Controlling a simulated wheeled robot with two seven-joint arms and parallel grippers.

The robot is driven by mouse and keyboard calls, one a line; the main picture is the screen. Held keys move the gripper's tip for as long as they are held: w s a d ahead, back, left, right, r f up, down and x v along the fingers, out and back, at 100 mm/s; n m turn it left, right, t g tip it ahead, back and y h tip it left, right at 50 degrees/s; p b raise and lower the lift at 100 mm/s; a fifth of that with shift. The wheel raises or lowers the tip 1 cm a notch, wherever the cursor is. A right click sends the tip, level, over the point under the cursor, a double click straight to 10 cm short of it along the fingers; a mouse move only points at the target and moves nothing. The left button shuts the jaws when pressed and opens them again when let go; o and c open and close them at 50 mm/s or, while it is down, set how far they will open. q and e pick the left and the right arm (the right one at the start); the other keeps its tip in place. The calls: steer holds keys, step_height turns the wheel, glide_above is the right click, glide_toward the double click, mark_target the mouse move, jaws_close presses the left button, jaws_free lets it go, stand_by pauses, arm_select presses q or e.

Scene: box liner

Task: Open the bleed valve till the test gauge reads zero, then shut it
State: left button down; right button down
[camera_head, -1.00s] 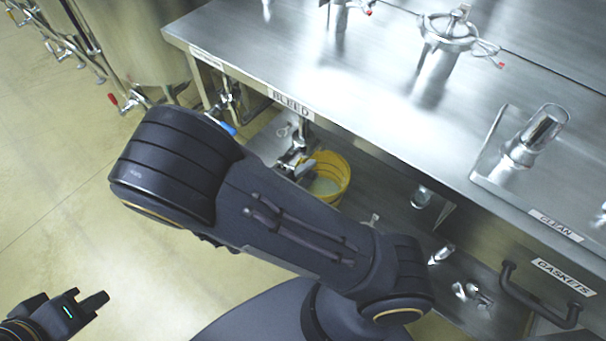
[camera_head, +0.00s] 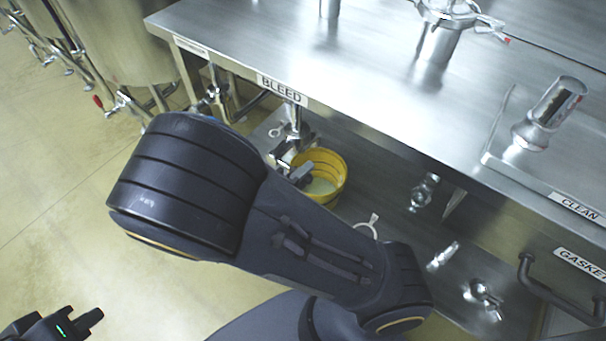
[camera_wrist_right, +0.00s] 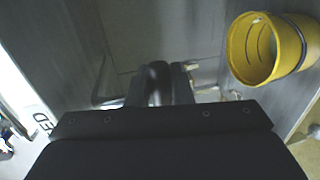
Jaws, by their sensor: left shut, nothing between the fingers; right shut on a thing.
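The bleed valve (camera_head: 294,122) is a metal fitting under the bench edge, below the BLEED label (camera_head: 282,90). My right gripper (camera_head: 296,168) is at its lower part, beside the yellow bucket (camera_head: 335,192). In the right wrist view my right gripper (camera_wrist_right: 160,82) has its fingers closed on a dark rounded piece, which looks like the valve's handle. How far the handle is turned cannot be told. My left gripper (camera_head: 92,320) is shut and empty over the floor at lower left. I cannot make out a test gauge dial.
The steel bench top (camera_head: 330,60) overhangs the valve. Metal fittings (camera_head: 482,298) lie on the lower shelf. The floor at left is open.

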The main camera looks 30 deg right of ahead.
steer(key=c, duration=1.3)
jaws_free()
steer(key=shift+c, duration=0.2)
steer(key=p+v, duration=0.1)
steer(key=v, duration=0.7)
